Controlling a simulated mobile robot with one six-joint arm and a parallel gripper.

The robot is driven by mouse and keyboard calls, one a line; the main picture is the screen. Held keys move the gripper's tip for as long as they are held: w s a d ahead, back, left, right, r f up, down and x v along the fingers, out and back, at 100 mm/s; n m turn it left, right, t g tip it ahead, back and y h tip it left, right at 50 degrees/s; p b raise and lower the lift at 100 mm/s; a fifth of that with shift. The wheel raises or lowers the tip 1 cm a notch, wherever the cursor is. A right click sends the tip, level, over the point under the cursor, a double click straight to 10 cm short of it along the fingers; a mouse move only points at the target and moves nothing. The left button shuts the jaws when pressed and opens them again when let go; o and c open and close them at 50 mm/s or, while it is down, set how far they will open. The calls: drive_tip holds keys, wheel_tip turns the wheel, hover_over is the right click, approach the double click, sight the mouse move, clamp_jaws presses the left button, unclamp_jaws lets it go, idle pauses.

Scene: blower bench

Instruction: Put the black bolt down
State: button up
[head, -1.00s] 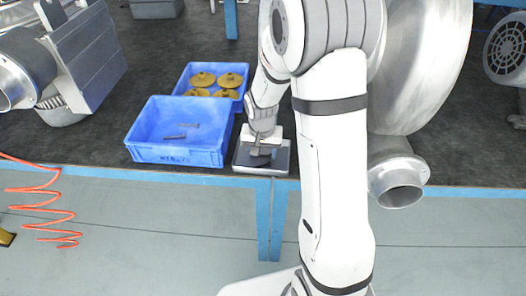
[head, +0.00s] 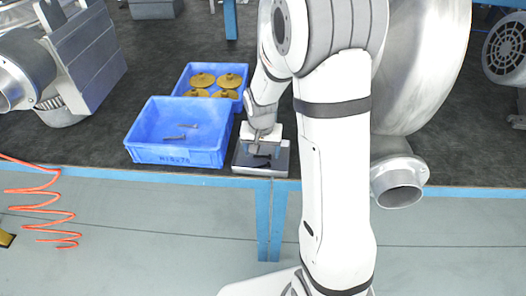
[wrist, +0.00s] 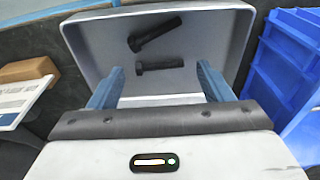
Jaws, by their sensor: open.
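Two black bolts lie in a shallow grey tray (wrist: 225,45) in the wrist view. One bolt (wrist: 155,32) lies slanted near the far wall. The other bolt (wrist: 160,65) lies crosswise between and just beyond my fingertips, touching neither. My gripper (wrist: 159,72) is open and empty, with its blue-grey fingers apart over the tray. In the head view my gripper (head: 259,148) is over the grey tray (head: 250,170) at the bench's front edge, and it largely hides the inside.
A blue bin (head: 175,155) with a few dark bolts stands just left of the tray. A second blue bin (head: 183,82) behind it holds several brass-coloured discs. A large metal blower housing (head: 425,60) stands to the right of my arm. An orange coiled hose (head: 45,207) hangs at left.

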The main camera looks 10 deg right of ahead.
wheel_tip(320, 180, up, 10)
drive_tip(key=s, duration=0.1)
drive_tip(key=s+r+n, duration=0.2)
drive_tip(key=s+r, duration=0.1)
drive_tip(key=s, duration=0.6)
drive_tip(key=s+r+n+t, duration=0.1)
drive_tip(key=s+r, duration=0.3)
drive_tip(key=s, duration=0.6)
drive_tip(key=shift+s+d+n+p, duration=0.15)
drive_tip(key=shift+d+n+p, duration=0.2)
drive_tip(key=shift+n, duration=0.25)
drive_tip(key=shift+r, duration=0.1)
